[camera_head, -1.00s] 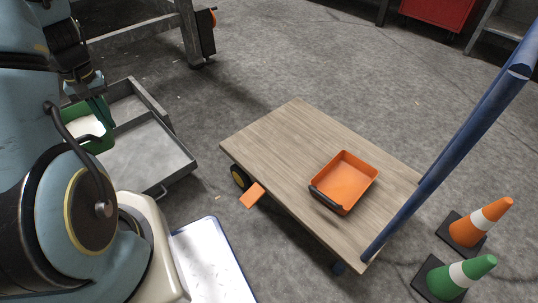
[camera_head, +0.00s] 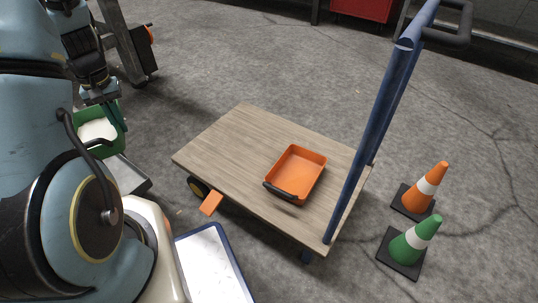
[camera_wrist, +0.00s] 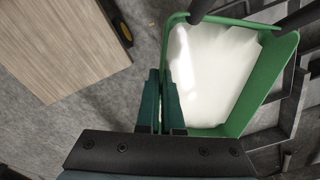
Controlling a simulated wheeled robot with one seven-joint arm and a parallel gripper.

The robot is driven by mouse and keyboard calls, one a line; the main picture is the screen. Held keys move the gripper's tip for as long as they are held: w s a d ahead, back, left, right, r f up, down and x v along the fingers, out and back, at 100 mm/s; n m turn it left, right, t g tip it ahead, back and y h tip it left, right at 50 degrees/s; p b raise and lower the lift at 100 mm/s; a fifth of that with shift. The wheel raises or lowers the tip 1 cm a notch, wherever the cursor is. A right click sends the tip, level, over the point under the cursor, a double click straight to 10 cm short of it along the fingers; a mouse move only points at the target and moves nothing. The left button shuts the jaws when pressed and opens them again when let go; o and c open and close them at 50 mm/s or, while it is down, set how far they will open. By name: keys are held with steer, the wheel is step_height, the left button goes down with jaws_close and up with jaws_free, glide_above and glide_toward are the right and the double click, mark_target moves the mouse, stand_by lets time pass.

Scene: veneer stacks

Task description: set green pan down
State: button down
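The green pan (camera_head: 100,149) holds something white and hangs in my gripper (camera_head: 117,115) at the left of the head view. In the wrist view, the pan (camera_wrist: 254,92) lies right of and beyond the fingers. My gripper (camera_wrist: 166,92) is shut on the pan's near left wall, with the fingers close together. The pan looks roughly level and raised above the floor. Its underside and part of its side are hidden in the head view. The wooden cart deck (camera_head: 225,145) is to the right of the pan, with a gap between them.
An orange pan (camera_head: 305,170) sits on the cart's right half; the left half is clear. The cart's blue handle (camera_head: 372,130) rises at its right end. Orange (camera_head: 420,190) and green (camera_head: 412,244) cones stand beyond it. A grey metal tray (camera_head: 128,176) lies below the held pan.

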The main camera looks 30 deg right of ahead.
steer(key=s+d+f+m+p, duration=0.2)
steer(key=d+f+m, duration=0.2)
steer(key=d, duration=0.6)
steer(key=s+d+f+m+p, duration=0.1)
steer(key=d+f+m+p, duration=0.2)
steer(key=d, duration=0.7)
steer(key=s+d+f+m+p, duration=0.15)
steer(key=d+f+m, duration=0.3)
steer(key=d, duration=0.65)
steer(key=shift+m+t, duration=0.35)
steer(key=shift+t, duration=0.05)
steer(key=f+b, duration=0.1)
steer(key=f, duration=0.2)
steer(key=f+b, duration=0.1)
steer(key=f, duration=0.2)
steer(key=s+f+b, duration=0.1)
steer(key=f, duration=0.2)
steer(key=shift+f, duration=0.35)
steer(key=shift+a+f+b, duration=0.1)
steer(key=shift+b, duration=0.2)
steer(key=c, duration=1.5)
jaws_free()
steer(key=o, duration=0.4)
